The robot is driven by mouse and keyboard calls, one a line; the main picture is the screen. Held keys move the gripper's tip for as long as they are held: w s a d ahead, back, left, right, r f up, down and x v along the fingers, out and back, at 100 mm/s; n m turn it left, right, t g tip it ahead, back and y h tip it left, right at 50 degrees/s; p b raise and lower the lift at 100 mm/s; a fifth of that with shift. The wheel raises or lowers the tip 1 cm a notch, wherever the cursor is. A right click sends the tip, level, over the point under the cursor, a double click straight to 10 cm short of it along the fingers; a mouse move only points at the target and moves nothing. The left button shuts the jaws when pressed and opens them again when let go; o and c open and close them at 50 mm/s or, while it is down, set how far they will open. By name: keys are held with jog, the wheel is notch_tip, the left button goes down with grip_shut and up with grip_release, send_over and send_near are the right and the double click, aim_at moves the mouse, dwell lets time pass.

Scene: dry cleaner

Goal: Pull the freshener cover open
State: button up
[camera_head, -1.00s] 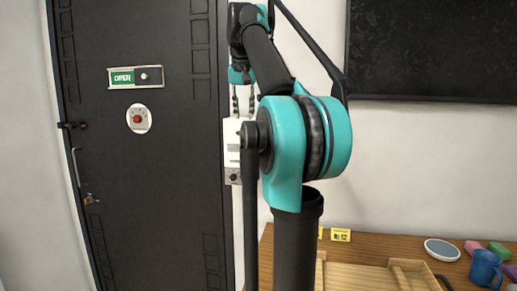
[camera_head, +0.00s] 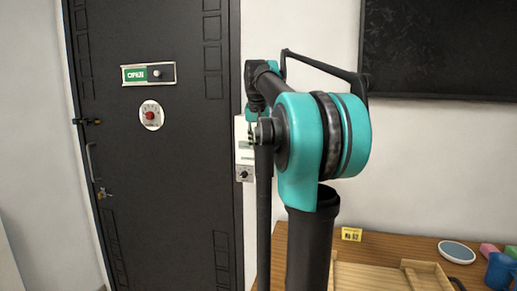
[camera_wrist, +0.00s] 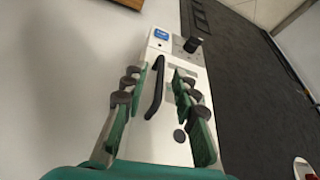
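The freshener is a white box (camera_head: 243,161) on the wall just right of the dark door, with a dark knob (camera_head: 244,174) low on its front. In the wrist view its white front (camera_wrist: 150,140) carries a black bar handle (camera_wrist: 156,88), a blue display and the dark knob (camera_wrist: 193,44). The cover looks closed. My gripper (camera_wrist: 170,78) is open, with one green finger on each side of the handle. I cannot tell whether either finger touches it. In the head view, my arm partly hides the gripper and the freshener.
The dark door (camera_head: 160,200) has an open sign (camera_head: 148,74), a red round control (camera_head: 151,115) and a handle. A wooden table (camera_head: 385,245) at lower right bears a wooden tray, a yellow card (camera_head: 351,234), a round dish (camera_head: 457,251) and a blue mug (camera_head: 499,272).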

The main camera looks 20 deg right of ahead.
jog(key=shift+x, duration=1.1)
jog(key=shift+c, duration=0.5)
grip_shut()
